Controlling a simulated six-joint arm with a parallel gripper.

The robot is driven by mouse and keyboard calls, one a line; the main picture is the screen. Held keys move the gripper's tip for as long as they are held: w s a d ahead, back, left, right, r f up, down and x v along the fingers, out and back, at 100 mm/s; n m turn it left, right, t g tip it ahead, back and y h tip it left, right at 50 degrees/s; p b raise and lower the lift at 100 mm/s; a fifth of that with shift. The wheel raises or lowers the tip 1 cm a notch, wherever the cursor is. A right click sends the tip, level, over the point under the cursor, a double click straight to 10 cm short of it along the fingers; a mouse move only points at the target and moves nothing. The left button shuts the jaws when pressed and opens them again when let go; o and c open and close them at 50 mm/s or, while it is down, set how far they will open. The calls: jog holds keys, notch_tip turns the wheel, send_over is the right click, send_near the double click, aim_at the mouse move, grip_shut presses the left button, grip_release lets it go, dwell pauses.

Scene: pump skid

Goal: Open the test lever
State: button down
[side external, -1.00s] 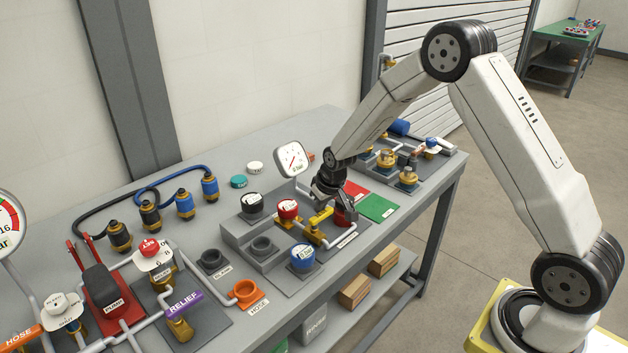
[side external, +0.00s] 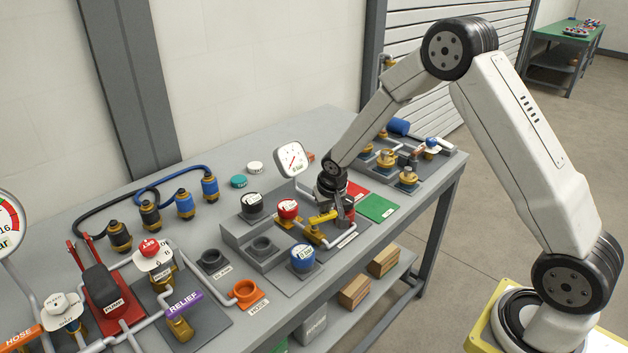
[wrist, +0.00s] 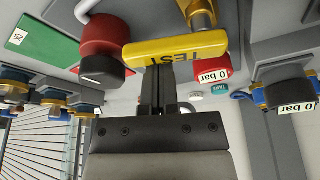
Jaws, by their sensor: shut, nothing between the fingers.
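The yellow test lever (wrist: 175,47), marked TEST, lies across the upper middle of the wrist view. In the side view the lever (side external: 320,218) shows on the grey plate in front of my arm. My gripper (wrist: 158,75) is shut and empty. Its fingertips are right at the edge of the lever, near its middle in the wrist view; I cannot tell whether they touch.
A red and black cylinder (wrist: 102,42) stands close to the left of the lever in the wrist view. A red cap (side external: 288,209), a blue cap (side external: 302,257) and a dial gauge (side external: 292,160) stand nearby. A green plate (side external: 379,207) lies to the right.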

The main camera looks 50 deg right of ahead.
aim_at(326, 217)
jog(key=shift+s+a+m+g+h, duration=0.1)
jog(key=shift+s+m+g+h, duration=0.25)
jog(key=shift+m, duration=0.9)
jog(key=shift+s+a+m+g+h, duration=0.15)
jog(key=shift+s+m+h, duration=0.3)
jog(key=shift+m, duration=0.8)
jog(key=m, duration=0.2)
jog(key=s+m+g, duration=0.1)
jog(key=m, duration=0.1)
jog(key=s+a+m, duration=0.1)
jog(key=m, duration=0.1)
jog(key=shift+g+h, duration=0.3)
jog(key=shift+w, duration=0.1)
jog(key=shift+w+a, duration=0.1)
jog(key=shift+w, duration=0.1)
jog(key=shift+w+a, duration=0.3)
jog(key=shift+w, duration=0.2)
jog(key=shift+d, duration=0.1)
